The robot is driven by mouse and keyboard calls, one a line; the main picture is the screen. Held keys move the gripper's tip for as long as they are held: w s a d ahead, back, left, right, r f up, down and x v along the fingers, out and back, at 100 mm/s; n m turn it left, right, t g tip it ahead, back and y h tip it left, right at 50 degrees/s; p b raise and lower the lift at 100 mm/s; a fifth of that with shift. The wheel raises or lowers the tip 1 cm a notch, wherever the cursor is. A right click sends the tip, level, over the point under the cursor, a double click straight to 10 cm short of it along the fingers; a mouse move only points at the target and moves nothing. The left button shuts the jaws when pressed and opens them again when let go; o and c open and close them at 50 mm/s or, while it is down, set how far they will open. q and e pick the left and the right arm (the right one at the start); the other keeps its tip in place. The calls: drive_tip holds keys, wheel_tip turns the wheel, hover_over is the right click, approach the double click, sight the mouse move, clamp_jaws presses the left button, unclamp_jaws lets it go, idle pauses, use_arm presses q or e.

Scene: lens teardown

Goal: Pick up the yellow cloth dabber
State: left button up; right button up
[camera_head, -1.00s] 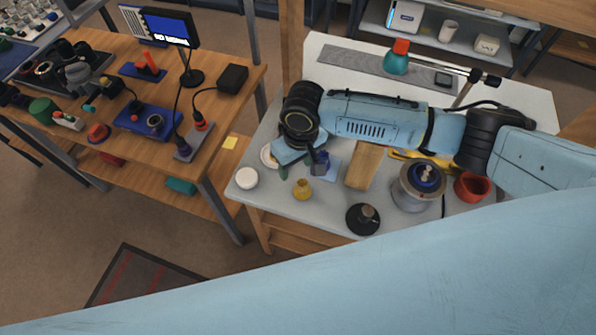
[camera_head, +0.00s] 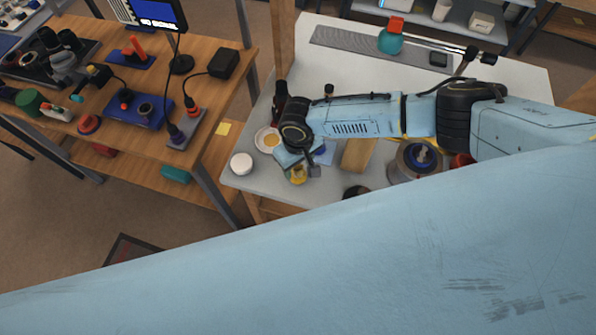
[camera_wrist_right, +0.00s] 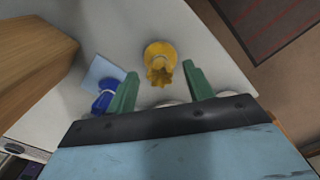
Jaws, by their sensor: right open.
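The yellow cloth dabber (camera_head: 298,176) stands near the front edge of the white table, partly covered by my right gripper in the head view. In the right wrist view the dabber (camera_wrist_right: 158,53) has a round yellow body and a scalloped, frilled end facing the gripper. My right gripper (camera_wrist_right: 161,82) is open, with its two green fingers on either side of the line to the dabber. The dabber lies just ahead of the fingertips, roughly centred, and no contact is visible. In the head view the right gripper (camera_head: 303,168) is over the dabber. My left gripper is not in view.
A blue item (camera_wrist_right: 103,101) lies by a light blue square (camera_wrist_right: 103,73) close to one finger. A wooden block (camera_head: 356,156), a white round lid (camera_head: 241,163), a dish (camera_head: 264,139) and a grey device (camera_head: 408,173) stand around. The table's edge is close.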

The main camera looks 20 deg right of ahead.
wheel_tip(320, 180, down, 2)
drive_tip(key=shift+f, duration=0.1)
drive_tip(key=c, duration=1.1)
drive_tip(key=shift+o, duration=0.2)
wheel_tip(320, 180, up, 10)
drive_tip(key=shift+r+p, duration=0.1)
drive_tip(key=shift+p, duration=0.35)
